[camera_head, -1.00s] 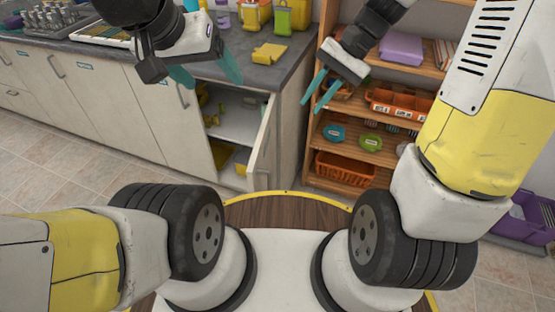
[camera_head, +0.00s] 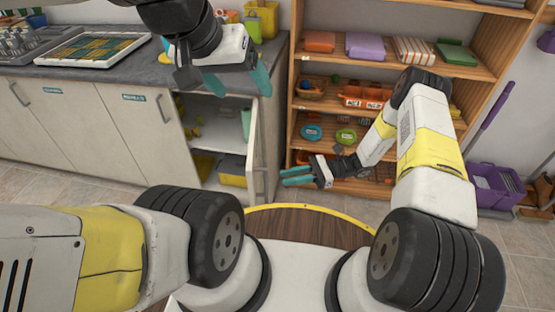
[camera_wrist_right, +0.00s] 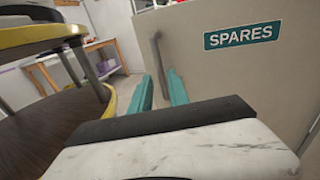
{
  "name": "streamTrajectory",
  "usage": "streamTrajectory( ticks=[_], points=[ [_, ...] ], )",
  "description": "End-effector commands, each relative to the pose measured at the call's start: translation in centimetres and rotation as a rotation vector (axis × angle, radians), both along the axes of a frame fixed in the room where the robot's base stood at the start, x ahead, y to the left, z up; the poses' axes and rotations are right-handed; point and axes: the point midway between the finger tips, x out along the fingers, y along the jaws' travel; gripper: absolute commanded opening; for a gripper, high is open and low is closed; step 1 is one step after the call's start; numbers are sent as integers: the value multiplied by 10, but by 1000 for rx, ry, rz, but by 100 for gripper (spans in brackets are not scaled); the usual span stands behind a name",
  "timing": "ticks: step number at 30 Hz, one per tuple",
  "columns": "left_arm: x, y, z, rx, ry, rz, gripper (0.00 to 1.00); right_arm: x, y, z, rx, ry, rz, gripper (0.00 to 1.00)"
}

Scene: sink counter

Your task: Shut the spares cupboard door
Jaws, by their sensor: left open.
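The spares cupboard door (camera_head: 254,140) stands open at the right end of the counter, jutting towards me, nearly edge-on in the head view. Its outer face (camera_wrist_right: 245,75) fills the right wrist view, with a teal SPARES label (camera_wrist_right: 242,35) and an upright grey handle (camera_wrist_right: 156,55). My right gripper (camera_head: 284,176) is low, right of the door, fingers pointing left at it. In the wrist view its parted fingers (camera_wrist_right: 160,78) appear either side of the handle's lower part; I cannot tell whether they touch. My left gripper (camera_head: 238,84) is open and empty above the cupboard opening.
The open cupboard (camera_head: 216,125) holds yellow items and a yellow-and-grey box (camera_head: 232,170). A wooden shelf unit (camera_head: 291,100) with bins stands behind my right arm. A purple crate (camera_head: 494,187) is on the floor at right. A tray (camera_head: 62,60) lies on the counter.

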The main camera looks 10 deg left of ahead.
Motion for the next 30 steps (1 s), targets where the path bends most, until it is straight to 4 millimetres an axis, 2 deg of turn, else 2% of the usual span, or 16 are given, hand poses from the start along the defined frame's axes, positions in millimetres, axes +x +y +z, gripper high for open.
streamTrajectory(
  ticks=[5,12,18,28,30],
  points=[
    [0,0,0,0,0,0,76,-5,13,-4,8,13,-6,22],
    [0,0,0,0,0,0,76,-20,50,-3,7,12,-3,22],
    [0,0,0,0,0,0,76,-27,70,-3,6,11,-5,22],
    [0,0,0,0,0,0,76,-29,74,-3,6,10,-6,22],
    [0,0,0,0,0,0,76,-28,74,-3,6,10,-6,10]
  ],
)
